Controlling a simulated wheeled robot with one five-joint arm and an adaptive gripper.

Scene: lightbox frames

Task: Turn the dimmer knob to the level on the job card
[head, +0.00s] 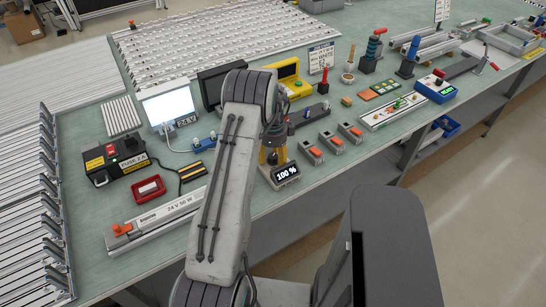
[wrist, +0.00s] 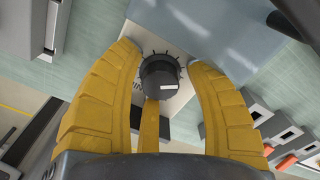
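The dimmer knob (wrist: 160,77) is black and round with a pale pointer line, on a light plate with tick marks. My gripper (wrist: 163,58) has its yellow fingers spread on either side of the knob, with a visible gap at the right; contact on the left is unclear. In the head view my gripper (head: 272,150) is over the dimmer, and my arm hides the knob. The dimmer's display (head: 286,174) reads 100 %. A lit white panel (head: 168,105) stands at the left. A printed card (head: 321,57) stands behind; its text is too small to read.
Grey boxes with orange parts (head: 350,132) stand close right of the dimmer. A yellow-cased device (head: 287,75) and a dark screen (head: 218,84) are behind my arm. A black power unit (head: 115,158) and a red tray (head: 148,189) lie left. The bench's front edge is close.

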